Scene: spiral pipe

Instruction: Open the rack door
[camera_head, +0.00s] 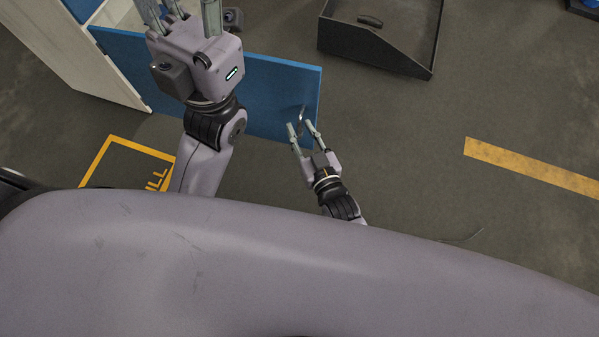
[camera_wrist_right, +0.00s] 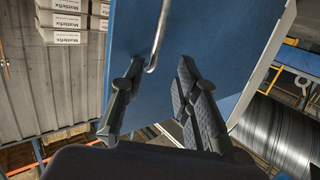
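The blue rack door (camera_head: 275,92) runs to the right from beside the pale rack (camera_head: 75,45); I cannot tell how far it is swung. Its thin metal handle (camera_head: 303,112) is near its right edge. In the right wrist view the handle (camera_wrist_right: 158,38) ends just ahead of the gap between the fingertips, in front of the blue panel (camera_wrist_right: 200,40). My right gripper (camera_head: 299,125) is open, its fingers apart close to the handle's lower end; contact is not clear. My left gripper (camera_head: 181,12) is open above the door's left part and hides some of it.
A dark open bin (camera_head: 375,48) stands on the floor beyond the door's right end. Yellow floor markings lie at the right (camera_head: 535,168) and lower left. The right wrist view shows white boxes (camera_wrist_right: 72,20) and a large coil (camera_wrist_right: 280,135).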

